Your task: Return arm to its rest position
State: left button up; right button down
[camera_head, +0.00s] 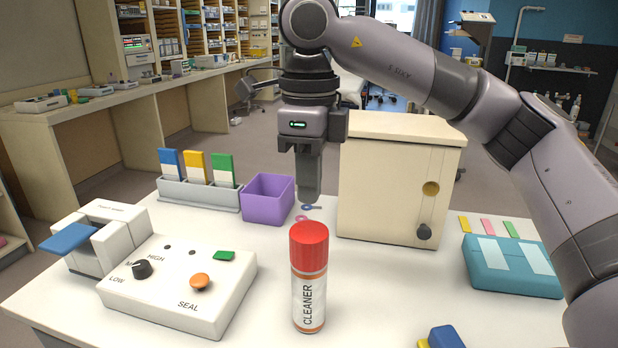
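My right arm (500,118) comes in from the right and bends over the table at the top middle. My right gripper (309,198) points straight down above the table, behind the red-capped cleaner can (309,285) and left of the cream box (385,195). Its fingers line up in this view, so whether they are apart is hidden. No object shows in it. My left gripper is not in view.
On the white table (370,290) are a purple bin (268,205), a rack of coloured cards (200,193), a control box (170,300), a sealer (100,235) and a teal case (508,268). A blue object (446,337) lies at the front edge. Shelves stand behind.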

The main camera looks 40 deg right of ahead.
aim_at(309, 231)
jog(key=shift+f+b, duration=1)
jog(key=shift+f, duration=0.75)
jog(key=shift+f, duration=0.1)
dwell(0.6)
jog(key=shift+f+b, duration=0.6)
jog(key=shift+f, duration=0.1)
jog(key=shift+r, duration=0.15)
notch_tip(309, 231, up, 8)
jog(key=p, duration=0.7)
dwell(0.6)
